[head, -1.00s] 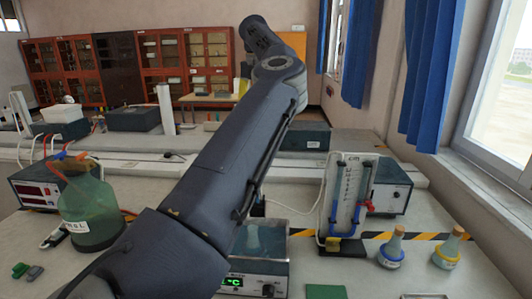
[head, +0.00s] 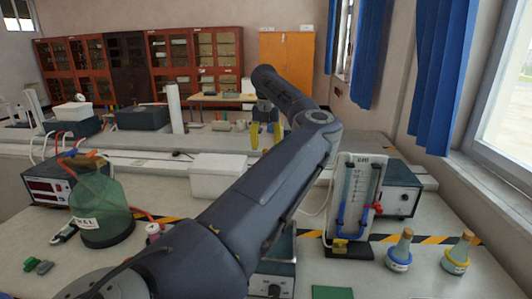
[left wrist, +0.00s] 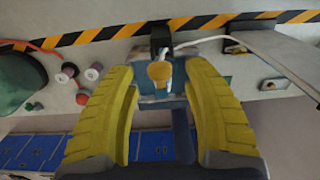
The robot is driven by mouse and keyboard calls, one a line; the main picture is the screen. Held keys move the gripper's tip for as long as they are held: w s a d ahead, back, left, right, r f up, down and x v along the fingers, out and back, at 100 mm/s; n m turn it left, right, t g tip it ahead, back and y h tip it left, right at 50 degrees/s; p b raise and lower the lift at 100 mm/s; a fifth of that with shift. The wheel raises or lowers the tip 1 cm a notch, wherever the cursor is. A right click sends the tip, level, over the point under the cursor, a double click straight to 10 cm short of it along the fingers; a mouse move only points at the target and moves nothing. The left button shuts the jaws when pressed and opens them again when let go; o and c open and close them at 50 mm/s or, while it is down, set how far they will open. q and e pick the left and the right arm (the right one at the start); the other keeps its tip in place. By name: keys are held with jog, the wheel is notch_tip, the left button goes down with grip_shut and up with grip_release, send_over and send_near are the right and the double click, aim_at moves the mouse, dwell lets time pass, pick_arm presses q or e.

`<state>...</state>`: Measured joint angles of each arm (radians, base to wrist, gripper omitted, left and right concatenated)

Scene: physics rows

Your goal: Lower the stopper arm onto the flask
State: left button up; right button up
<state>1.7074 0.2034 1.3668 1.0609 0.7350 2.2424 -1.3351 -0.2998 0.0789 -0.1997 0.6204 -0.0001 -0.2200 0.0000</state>
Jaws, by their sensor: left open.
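My left gripper (head: 265,135) shows in the head view beyond my bent arm, with its yellow fingers hanging down. In the left wrist view the gripper (left wrist: 163,95) is wide open and empty. A rounded yellow-orange piece, apparently the stopper (left wrist: 160,71), shows between the fingers, apart from both. A black part (left wrist: 160,38) stands just above it in the picture; I cannot tell whether it is the stopper arm. A teal water bath (left wrist: 205,83) lies around and below the stopper. In the head view my arm hides most of the bath (head: 273,275) and the flask.
A green jug (head: 100,210) stands left. A manometer panel (head: 356,195) stands right of my arm, near two small stoppered flasks, one blue-ringed (head: 400,252) and one yellow-ringed (head: 458,253). A white box (head: 215,176) sits behind my arm. Spools (left wrist: 80,82) lie left in the wrist view.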

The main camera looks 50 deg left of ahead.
pick_arm(q)
jog(key=shift+f, duration=1.35)
jog(key=shift+c, duration=0.3)
grip_shut()
